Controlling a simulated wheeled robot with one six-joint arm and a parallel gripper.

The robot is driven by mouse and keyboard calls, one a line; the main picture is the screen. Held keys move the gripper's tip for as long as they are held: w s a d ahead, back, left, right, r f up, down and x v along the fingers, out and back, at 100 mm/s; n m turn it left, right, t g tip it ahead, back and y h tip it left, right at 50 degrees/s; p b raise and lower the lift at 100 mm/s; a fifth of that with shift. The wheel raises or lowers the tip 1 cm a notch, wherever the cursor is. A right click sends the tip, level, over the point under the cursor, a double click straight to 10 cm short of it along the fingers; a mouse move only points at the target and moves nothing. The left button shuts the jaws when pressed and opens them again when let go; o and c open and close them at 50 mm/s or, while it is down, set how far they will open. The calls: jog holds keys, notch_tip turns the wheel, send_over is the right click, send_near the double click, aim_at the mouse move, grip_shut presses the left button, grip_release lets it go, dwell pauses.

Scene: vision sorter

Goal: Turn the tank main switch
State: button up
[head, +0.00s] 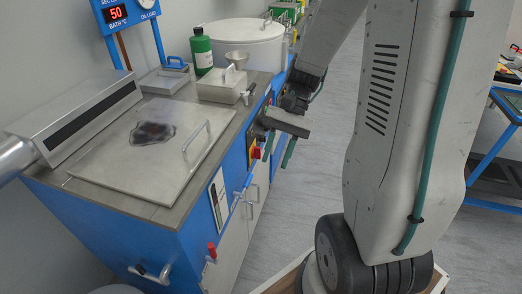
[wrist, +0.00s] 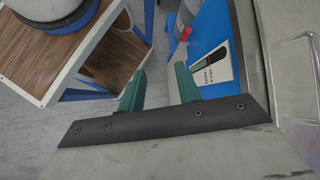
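A red rotary switch on a yellow plate (head: 254,153) sits on the blue front of the tank bench (head: 232,163) in the head view. It appears to be the tank main switch, and it does not show in the wrist view. Its exact turn angle is too small to read. My gripper (head: 279,152) hangs in front of and just right of the switch, its green fingers pointing down. In the wrist view my gripper (wrist: 161,72) has its fingers apart with nothing between them. I cannot tell the exact gap to the switch.
A labelled slot plate (wrist: 214,68) and a red-tipped handle (wrist: 186,34) are on the blue front. The bench top holds a lidded plate (head: 110,158), a green bottle (head: 201,52) and a white pot (head: 240,45). Grey floor (head: 310,190) lies right of the bench.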

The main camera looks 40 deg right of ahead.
jog(key=w+d+f+m+t+y, duration=0.55)
jog(key=w+f+m, duration=0.3)
jog(key=f, duration=0.45)
jog(key=m+t+h, duration=0.2)
jog(key=m+t, duration=1)
send_near(257, 153)
jog(key=x, duration=0.7)
jog(key=shift+w+d+r, duration=0.15)
jog(key=shift+w+r, duration=0.1)
jog(key=shift+r, duration=0.2)
jog(key=shift+n, duration=0.25)
grip_shut()
